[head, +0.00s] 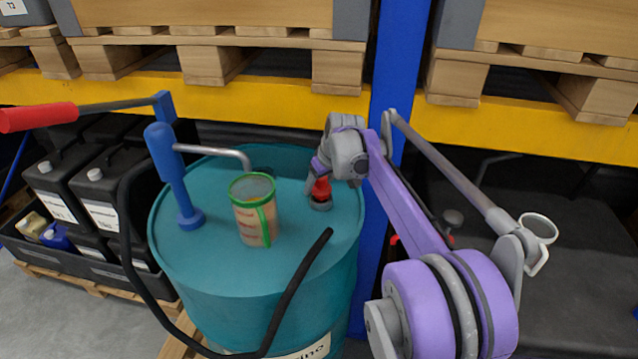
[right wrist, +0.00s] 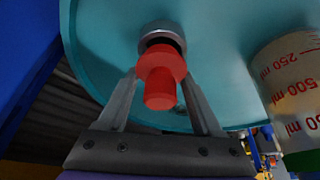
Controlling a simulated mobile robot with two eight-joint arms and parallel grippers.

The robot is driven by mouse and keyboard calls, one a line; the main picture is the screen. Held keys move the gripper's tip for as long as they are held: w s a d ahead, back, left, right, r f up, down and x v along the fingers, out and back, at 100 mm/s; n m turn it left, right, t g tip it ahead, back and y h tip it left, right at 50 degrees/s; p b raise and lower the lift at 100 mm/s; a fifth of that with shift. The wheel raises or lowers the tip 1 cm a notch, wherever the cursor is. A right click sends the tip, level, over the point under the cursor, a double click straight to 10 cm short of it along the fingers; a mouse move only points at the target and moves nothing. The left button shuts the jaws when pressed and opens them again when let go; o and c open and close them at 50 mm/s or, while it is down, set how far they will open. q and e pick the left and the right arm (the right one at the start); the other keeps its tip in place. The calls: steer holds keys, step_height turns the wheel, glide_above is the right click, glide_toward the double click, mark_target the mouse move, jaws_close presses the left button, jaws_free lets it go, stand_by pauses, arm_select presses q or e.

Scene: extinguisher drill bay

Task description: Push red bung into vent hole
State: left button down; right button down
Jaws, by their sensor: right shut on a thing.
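The red bung (head: 321,187) is at the vent hole (head: 320,204) on top of the teal drum (head: 290,232). My right gripper (head: 318,186) reaches down from above and is shut on the bung. In the right wrist view, the bung (right wrist: 161,75) has a wide flange and a narrower knob, between my two fingers. Its far end lines up with the grey ring of the vent hole (right wrist: 162,31). A dark strip of the opening shows beside the flange; how deep the bung sits is hidden. My left gripper is out of view.
A measuring jug (head: 256,222) with a green rim stands on the drum, left of the bung. A blue hand pump (head: 174,178) with a red handle (head: 38,117) and black hose (head: 290,290) is further left. A blue rack post (head: 400,60) stands close behind the drum.

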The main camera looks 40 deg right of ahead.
steer(key=shift+f, duration=0.55)
